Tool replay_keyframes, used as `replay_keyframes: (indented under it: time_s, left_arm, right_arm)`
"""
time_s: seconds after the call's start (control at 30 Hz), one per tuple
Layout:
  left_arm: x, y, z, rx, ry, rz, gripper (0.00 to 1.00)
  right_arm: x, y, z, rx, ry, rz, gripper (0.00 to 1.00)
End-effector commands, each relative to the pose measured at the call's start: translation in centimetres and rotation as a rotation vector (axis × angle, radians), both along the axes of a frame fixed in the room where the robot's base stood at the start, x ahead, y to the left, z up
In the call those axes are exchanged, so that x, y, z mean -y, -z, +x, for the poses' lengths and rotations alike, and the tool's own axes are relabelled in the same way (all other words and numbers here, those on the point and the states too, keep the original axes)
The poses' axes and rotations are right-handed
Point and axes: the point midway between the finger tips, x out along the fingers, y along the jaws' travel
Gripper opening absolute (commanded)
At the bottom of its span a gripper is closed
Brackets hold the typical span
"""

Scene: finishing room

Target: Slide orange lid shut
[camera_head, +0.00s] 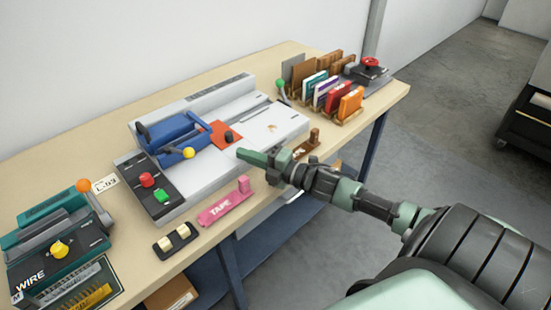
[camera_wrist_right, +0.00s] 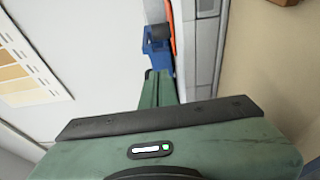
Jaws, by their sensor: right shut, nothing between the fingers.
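The orange lid (camera_head: 216,131) is a flat plate on the pale grey machine (camera_head: 268,127), beside the blue clamp part (camera_head: 178,132). A dark knob (camera_head: 229,137) stands at its right end. In the right wrist view the lid shows as a thin orange strip (camera_wrist_right: 172,30), with the dark knob (camera_wrist_right: 158,31) and blue part (camera_wrist_right: 157,50) beside it. My right gripper (camera_head: 241,153) is shut and empty, its green fingertips close to the knob on the near side; I cannot tell whether they touch. The fingers also show in the wrist view (camera_wrist_right: 160,76). My left gripper is not in view.
A red button (camera_head: 147,179) and green button (camera_head: 161,196) sit on the machine's dark panel. A pink tape piece (camera_head: 223,207) lies in front. A teal wire machine (camera_head: 60,243) stands at left, a rack of coloured books (camera_head: 330,92) at back right.

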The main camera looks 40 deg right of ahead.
Motion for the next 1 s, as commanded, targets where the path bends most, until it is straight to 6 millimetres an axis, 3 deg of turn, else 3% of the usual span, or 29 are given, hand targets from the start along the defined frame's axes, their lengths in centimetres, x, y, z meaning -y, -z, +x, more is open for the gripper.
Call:
replay_keyframes:
  time_s: [0.13, 0.37, 0.5, 1.0]
  left_arm:
    - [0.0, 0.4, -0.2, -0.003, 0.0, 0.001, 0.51]
    - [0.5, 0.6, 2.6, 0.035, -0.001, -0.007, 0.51]
    - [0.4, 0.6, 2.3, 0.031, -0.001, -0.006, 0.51]
    - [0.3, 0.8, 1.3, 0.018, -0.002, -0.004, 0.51]
  right_arm:
    - [0.7, 0.3, -1.9, -0.004, 0.0, -0.001, 0.0]
    - [2.0, 0.4, -5.2, -0.005, -0.001, 0.0, 0.0]
    - [2.7, 0.3, -6.6, -0.004, -0.001, 0.0, 0.0]
    - [3.1, 0.2, -7.6, -0.002, -0.001, 0.0, 0.0]
